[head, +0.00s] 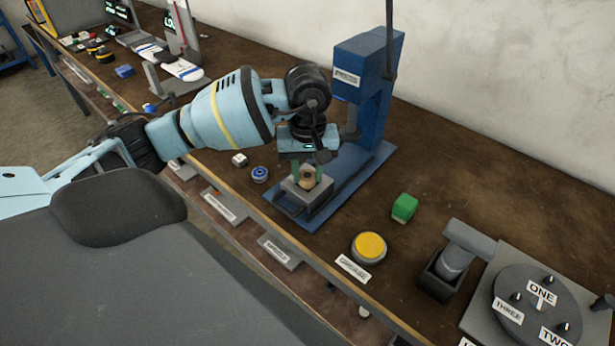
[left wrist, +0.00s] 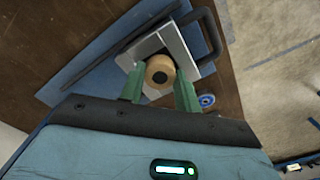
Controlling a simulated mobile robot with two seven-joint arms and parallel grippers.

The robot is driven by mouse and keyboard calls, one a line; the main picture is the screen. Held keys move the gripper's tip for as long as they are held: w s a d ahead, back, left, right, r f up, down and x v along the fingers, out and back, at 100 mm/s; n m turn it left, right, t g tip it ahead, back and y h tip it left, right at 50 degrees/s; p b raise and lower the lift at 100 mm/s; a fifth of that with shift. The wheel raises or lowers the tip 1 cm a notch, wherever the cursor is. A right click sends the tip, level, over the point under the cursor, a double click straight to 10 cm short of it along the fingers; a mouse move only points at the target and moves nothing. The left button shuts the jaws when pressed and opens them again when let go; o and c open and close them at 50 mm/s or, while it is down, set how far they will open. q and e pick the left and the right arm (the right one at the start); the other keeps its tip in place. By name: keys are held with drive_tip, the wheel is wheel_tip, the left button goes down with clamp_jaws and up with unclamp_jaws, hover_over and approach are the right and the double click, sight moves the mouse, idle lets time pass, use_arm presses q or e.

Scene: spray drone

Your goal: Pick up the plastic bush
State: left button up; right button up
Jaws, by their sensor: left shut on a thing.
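A small tan, ring-like bush (head: 307,176) sits at the grey block (head: 318,195) on the blue press base. In the left wrist view the bush (left wrist: 160,71) shows its round face with a dark hole, between the green fingertips. My left gripper (head: 306,174) points down over the block, its fingers shut on the bush from both sides. The left gripper (left wrist: 160,88) partly hides the block in the left wrist view. I cannot tell whether the bush still touches the block. My right gripper is not in view.
The blue press (head: 362,85) rises right behind my gripper. A blue ring-shaped part (head: 260,174), a white cube (head: 239,159), a green block (head: 404,207) and a yellow button (head: 369,247) stand nearby. A rotary plate (head: 540,300) is at the right.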

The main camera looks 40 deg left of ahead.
sight(308, 175)
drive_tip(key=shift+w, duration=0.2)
use_arm(q)
drive_tip(key=shift+r, duration=0.55)
wheel_tip(308, 175, up, 2)
drive_tip(key=shift+r, duration=0.15)
drive_tip(key=s+d+r+b, duration=0.1)
drive_tip(key=s+d, duration=0.9)
drive_tip(key=s, duration=0.2)
drive_tip(key=shift+s+r, duration=0.3)
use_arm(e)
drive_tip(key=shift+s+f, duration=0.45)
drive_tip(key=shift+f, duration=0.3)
